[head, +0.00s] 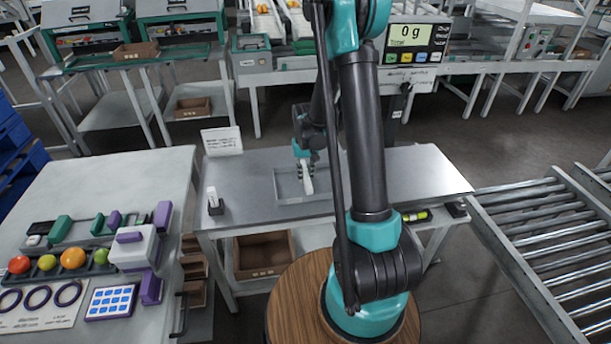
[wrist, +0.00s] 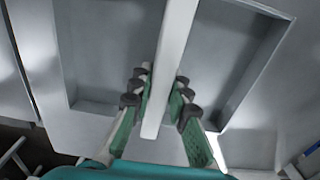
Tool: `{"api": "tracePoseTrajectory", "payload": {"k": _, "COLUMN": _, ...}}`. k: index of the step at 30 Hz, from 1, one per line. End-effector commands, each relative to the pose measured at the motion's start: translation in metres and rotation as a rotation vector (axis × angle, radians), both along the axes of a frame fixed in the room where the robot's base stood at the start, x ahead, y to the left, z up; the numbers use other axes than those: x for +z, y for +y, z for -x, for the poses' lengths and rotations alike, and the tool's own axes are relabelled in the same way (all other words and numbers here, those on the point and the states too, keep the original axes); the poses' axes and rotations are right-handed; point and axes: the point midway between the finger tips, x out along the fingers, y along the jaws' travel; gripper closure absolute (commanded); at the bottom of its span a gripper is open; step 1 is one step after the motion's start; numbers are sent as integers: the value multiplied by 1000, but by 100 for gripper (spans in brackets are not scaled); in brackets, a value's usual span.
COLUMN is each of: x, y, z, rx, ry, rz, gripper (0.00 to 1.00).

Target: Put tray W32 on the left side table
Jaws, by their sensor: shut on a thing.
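A shallow grey metal tray (head: 287,188) with a pale raised bar across its middle is at the centre of the metal bench. It also fills much of the wrist view (wrist: 100,70). My gripper (head: 305,172) reaches down over the tray. In the wrist view, my gripper (wrist: 158,92) has its fingers on both sides of the pale bar (wrist: 170,60) and is shut on it. The tray looks empty. I see no readable W32 mark. I cannot tell whether the tray touches the bench. The pale left side table (head: 120,185) stands at the left.
The metal bench (head: 420,170) bears a sign (head: 222,141) and small stand (head: 214,203). A roller conveyor (head: 540,230) is at the right.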

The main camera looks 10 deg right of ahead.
Motion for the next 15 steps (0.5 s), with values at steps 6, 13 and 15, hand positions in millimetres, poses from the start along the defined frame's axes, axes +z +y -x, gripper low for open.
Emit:
{"api": "tracePoseTrajectory", "payload": {"k": 6, "x": -1, "y": 0, "z": 0, "rx": 0, "ry": 0, "rz": 0, "gripper": 100}}
{"api": "tracePoseTrajectory", "payload": {"k": 13, "x": -2, "y": 0, "z": 0, "rx": 0, "ry": 0, "rz": 0, "gripper": 64}}
{"api": "tracePoseTrajectory", "payload": {"k": 15, "x": -2, "y": 0, "z": 0, "rx": 0, "ry": 0, "rz": 0, "gripper": 63}}
